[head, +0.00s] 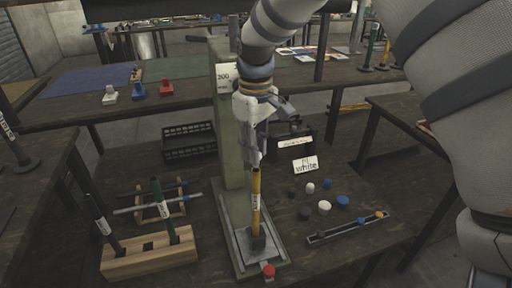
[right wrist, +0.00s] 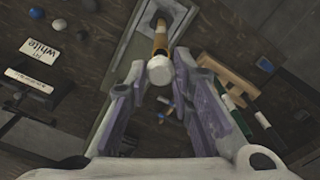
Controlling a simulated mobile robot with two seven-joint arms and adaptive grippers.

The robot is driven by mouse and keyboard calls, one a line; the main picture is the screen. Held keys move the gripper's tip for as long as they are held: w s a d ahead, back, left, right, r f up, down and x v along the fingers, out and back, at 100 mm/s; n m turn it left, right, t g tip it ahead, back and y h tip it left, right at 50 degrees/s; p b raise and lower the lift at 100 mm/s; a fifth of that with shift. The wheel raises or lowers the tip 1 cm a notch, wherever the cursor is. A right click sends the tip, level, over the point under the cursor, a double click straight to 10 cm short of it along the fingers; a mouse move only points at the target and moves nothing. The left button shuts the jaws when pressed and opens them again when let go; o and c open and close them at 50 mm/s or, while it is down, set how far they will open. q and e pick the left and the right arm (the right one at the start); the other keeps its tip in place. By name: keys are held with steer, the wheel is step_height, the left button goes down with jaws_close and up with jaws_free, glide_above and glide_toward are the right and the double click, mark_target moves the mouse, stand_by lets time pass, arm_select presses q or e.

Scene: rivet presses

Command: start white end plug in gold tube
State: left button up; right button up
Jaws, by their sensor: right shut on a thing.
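The gold tube (head: 256,190) stands upright in the dark holder on the base plate of the green press. My right gripper (head: 258,153) points down directly over its top end. In the right wrist view, the fingers (right wrist: 160,84) are shut on a white end plug (right wrist: 160,70). The plug lines up with the gold tube (right wrist: 160,41) beyond it, at or just above its mouth. I cannot tell whether it has entered the tube. In the head view the fingers hide the plug. My left gripper is not in view.
The press column (head: 228,120) stands close behind the tube, and a red knob (head: 268,270) is at the plate's front. Loose plugs (head: 324,206) and a slotted rail (head: 348,229) lie to the right. A wooden rack (head: 150,262) with tubes stands left. A card (head: 306,165) reads "white".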

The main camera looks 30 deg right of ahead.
steer(key=shift+f, duration=1.25)
steer(key=o, duration=0.8)
steer(key=shift+o, duration=0.2)
step_height(320, 180, up, 12)
